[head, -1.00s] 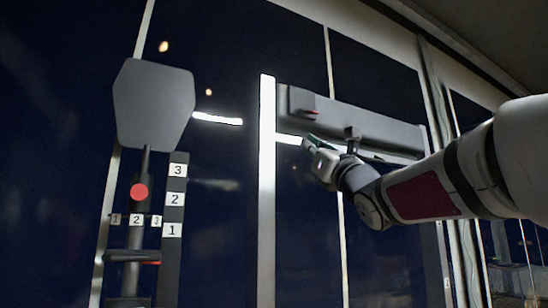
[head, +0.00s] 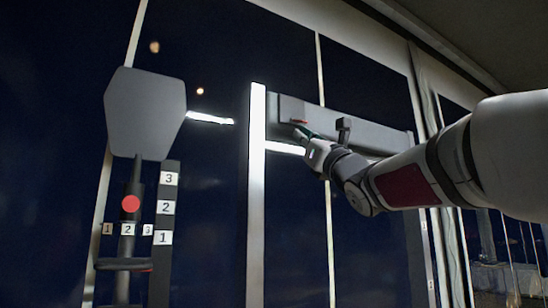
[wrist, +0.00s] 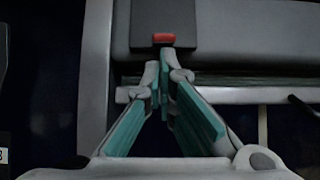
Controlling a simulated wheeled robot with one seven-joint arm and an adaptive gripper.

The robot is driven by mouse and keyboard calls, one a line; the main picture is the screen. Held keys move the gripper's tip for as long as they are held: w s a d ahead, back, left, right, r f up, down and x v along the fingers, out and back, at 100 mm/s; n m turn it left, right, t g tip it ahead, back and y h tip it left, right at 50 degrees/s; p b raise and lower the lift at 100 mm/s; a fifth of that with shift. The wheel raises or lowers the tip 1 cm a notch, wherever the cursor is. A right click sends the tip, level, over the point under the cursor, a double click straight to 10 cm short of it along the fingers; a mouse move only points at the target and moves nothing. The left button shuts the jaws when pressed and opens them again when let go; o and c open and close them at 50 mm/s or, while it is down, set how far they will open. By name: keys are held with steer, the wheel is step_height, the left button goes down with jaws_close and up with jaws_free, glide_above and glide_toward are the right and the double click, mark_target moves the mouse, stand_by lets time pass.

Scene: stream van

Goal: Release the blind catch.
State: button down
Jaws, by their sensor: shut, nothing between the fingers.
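The blind's housing (head: 365,130) is a long grey box across the window. A small red catch (head: 299,122) sits on a dark plate at its left end. In the wrist view the red catch (wrist: 164,39) lies just beyond my fingertips, near the middle of the picture. My gripper (head: 300,132) is shut and empty, its teal-padded fingers meeting in a point just below the catch. The fingertips also show in the wrist view (wrist: 166,62). Whether they touch the catch I cannot tell.
A dark bracket (head: 343,129) sticks out from the housing right of my gripper. A white upright (head: 256,190) runs below its left end. Farther left are a grey paddle (head: 145,112), a red knob (head: 131,204) and number scales (head: 165,208). Dark window panes lie below the housing.

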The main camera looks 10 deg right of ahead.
steer(key=shift+w+b, duration=0.25)
steer(key=shift+b, duration=0.6)
steer(key=shift+s+r+b, duration=0.15)
steer(key=shift+s+b, duration=0.1)
steer(key=shift+b, duration=0.9)
steer(key=shift+s+r, duration=0.1)
steer(key=shift+s, duration=0.05)
